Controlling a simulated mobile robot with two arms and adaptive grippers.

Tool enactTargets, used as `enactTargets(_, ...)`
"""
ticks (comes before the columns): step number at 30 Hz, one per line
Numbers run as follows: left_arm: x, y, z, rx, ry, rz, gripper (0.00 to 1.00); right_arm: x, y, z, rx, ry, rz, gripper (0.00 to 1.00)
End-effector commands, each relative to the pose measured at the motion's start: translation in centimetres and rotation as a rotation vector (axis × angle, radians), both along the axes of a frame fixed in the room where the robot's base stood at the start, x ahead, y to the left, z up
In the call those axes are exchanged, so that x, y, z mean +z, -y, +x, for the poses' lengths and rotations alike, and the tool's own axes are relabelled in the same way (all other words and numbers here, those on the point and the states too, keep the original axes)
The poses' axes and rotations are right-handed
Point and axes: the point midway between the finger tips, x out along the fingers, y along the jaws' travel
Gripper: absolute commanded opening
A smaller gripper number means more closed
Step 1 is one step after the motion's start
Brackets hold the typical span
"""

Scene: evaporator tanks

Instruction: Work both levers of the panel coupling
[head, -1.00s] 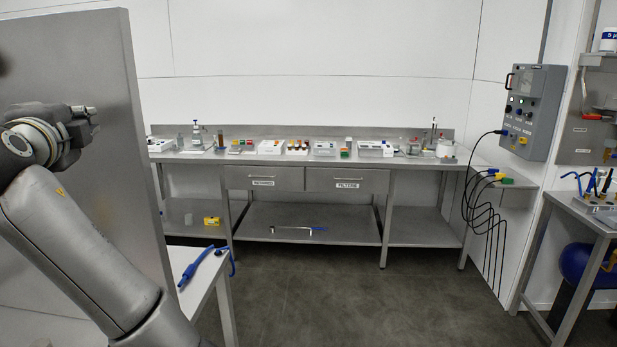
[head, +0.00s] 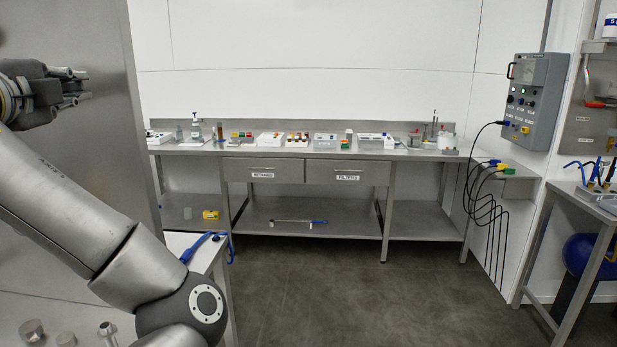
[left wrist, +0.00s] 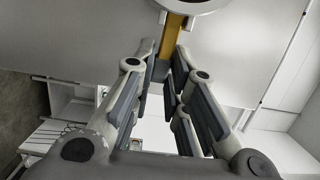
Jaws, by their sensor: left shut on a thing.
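My left gripper (head: 76,86) is at the left edge of the head view, in front of a tall grey panel (head: 100,40). In the left wrist view its two fingers (left wrist: 164,66) close from both sides on the end of a yellow lever (left wrist: 173,38) with a dark grey tip. The lever hangs from a round grey coupling (left wrist: 190,4), cut off by the top edge. The lever and coupling do not show in the head view. I cannot make out a second lever. My right gripper is not in view.
A white table (head: 205,247) below the panel carries a blue hose (head: 194,247) and several metal fittings (head: 108,329). A long steel bench (head: 222,149) with labware stands along the back wall. A grey control box (head: 535,95) hangs at the right. The middle floor is clear.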

Motion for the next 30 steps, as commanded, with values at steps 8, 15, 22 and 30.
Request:
enactTargets(8,-0.6,0.1,-0.5,-0.105,-0.001,-0.003,0.0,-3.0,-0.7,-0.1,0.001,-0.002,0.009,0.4)
enactTargets(15,-0.4,0.0,-0.8,-0.181,-0.002,-0.001,0.0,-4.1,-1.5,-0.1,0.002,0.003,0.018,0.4)
enactTargets(22,-0.3,0.0,-0.8,-0.184,-0.005,-0.001,0.0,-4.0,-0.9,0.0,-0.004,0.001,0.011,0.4)
enactTargets(30,-0.5,-0.1,-1.3,-0.271,0.0,-0.004,0.0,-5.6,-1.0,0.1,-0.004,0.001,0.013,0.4)
